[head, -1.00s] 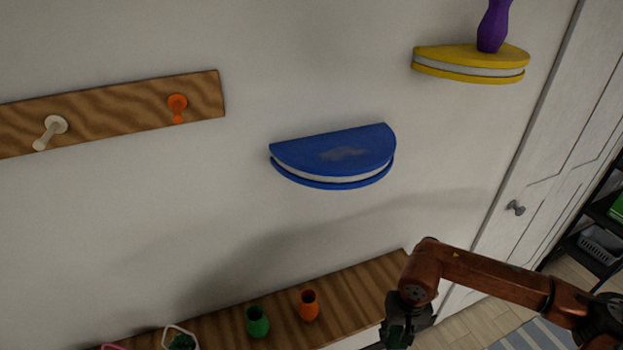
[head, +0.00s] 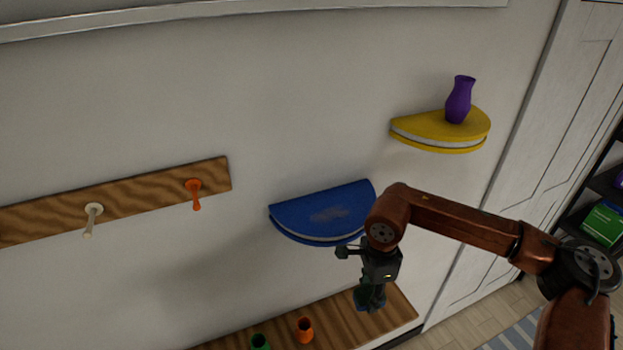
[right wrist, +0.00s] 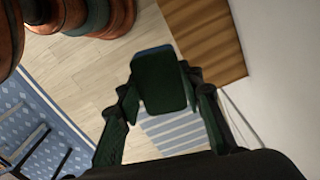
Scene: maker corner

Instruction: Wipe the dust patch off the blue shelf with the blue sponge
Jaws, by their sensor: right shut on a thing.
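The blue shelf (head: 291,217) is a half-round board on the wall in the middle of the head view. A greyish dust patch (head: 329,215) lies on its top. My right gripper (head: 370,298) is below and right of the shelf, apart from it, above the wooden bench. It is shut on the sponge (right wrist: 163,82), which shows in the right wrist view as a dark green face with a thin blue edge between the fingers. In the head view the sponge is small and dark. My right arm hides the shelf's right end. My left gripper is not in view.
A yellow shelf (head: 430,128) with a purple vase (head: 459,100) is up to the right. A wooden peg rail (head: 140,203) is at the left. Below, a wooden bench (head: 345,307) carries an orange vase (head: 304,329) and a green vase (head: 261,342). The wall above the blue shelf is clear.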

